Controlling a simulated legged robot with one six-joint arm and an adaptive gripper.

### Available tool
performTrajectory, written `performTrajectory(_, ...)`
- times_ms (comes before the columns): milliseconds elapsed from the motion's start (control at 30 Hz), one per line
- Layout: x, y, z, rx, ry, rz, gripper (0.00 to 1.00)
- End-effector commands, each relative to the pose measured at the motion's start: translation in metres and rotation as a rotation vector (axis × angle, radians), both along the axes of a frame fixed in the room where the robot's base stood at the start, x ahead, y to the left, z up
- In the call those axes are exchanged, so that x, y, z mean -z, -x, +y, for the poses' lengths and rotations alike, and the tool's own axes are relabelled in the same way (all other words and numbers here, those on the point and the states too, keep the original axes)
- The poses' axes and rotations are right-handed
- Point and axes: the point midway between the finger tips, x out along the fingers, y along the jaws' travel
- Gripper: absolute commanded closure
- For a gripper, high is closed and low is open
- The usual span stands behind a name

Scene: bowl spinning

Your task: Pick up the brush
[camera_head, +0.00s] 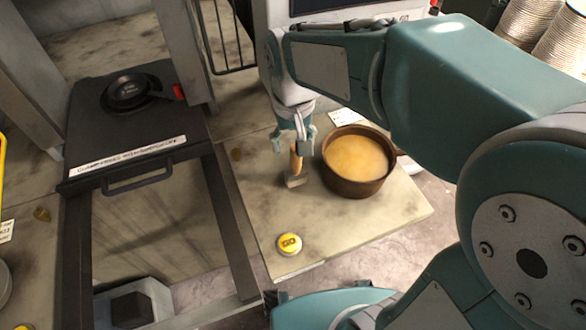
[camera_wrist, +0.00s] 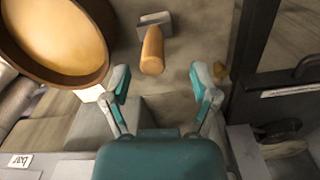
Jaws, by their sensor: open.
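The brush (camera_head: 296,163) has an orange-brown handle and a grey head, and it is on the table to the left of the bowl in the head view. In the wrist view the brush handle (camera_wrist: 152,52) points toward my gripper, with the grey head (camera_wrist: 154,22) beyond it. My gripper (camera_head: 294,138) is open at the handle's upper end. In the wrist view the two teal fingers (camera_wrist: 157,80) are spread wide to either side of the handle's near end, with clear gaps. I cannot tell the exact height between fingers and handle.
A brown bowl (camera_head: 330,180) with yellow-orange contents stands close to the right of the brush. A yellow round button (camera_head: 289,244) is near the table's front edge.

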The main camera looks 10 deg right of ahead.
Motion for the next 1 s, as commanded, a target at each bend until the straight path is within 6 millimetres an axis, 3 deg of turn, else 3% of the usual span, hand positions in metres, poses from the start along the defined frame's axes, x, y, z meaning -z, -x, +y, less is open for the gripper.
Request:
performTrajectory(533, 0.067, -0.007, -0.001, 0.000, 0.001, 0.001, 0.23)
performTrajectory(833, 0.072, -0.007, -0.002, 0.000, -0.002, -0.004, 0.23)
performTrajectory(867, 0.072, -0.007, -0.002, 0.000, -0.002, -0.004, 0.32)
performTrajectory(1000, 0.072, -0.007, -0.001, 0.000, -0.001, -0.004, 0.95)
